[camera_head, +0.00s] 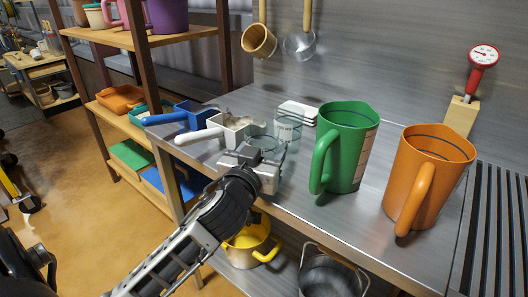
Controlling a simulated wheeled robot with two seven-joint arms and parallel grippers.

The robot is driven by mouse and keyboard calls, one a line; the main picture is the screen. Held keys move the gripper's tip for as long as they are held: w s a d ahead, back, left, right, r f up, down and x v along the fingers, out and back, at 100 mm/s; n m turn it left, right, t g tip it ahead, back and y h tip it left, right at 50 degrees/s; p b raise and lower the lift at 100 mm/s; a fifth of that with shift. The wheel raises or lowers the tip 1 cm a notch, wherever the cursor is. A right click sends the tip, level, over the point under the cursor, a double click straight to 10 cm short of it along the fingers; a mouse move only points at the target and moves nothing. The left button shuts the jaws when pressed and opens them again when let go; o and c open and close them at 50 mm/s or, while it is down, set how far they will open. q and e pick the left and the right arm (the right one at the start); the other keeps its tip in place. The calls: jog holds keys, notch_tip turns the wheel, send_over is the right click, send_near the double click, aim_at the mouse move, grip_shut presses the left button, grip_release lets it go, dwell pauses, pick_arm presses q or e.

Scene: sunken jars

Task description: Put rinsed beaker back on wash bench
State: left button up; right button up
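A clear glass beaker (289,126) with pale markings stands on the grey metal bench (345,215), left of the green jug. A second clear glass rim (264,143) shows just beyond my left gripper (254,160), and the gripper hides its lower part. My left arm reaches in from the lower left, and its gripper is over the bench's front part, at or very close to this second glass. Its fingers blend with the glass, so I cannot tell whether they are closed on it. My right gripper is not in view.
A green jug (347,146) and an orange jug (428,180) stand to the right. White (236,128) and blue (188,116) handled scoops lie to the left. A red dial gauge (484,56) stands behind. A yellow pot (246,246) and dark bucket (328,275) sit below.

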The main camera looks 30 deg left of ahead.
pick_arm(q)
jog(key=o, duration=1.1)
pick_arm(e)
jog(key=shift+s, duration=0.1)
pick_arm(q)
jog(key=shift+s, duration=0.1)
jog(key=p+v, duration=0.1)
jog(key=v, duration=1)
jog(key=shift+s+p, duration=0.3)
jog(key=shift+s, duration=0.1)
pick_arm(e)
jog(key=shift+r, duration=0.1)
pick_arm(q)
jog(key=shift+d, duration=0.15)
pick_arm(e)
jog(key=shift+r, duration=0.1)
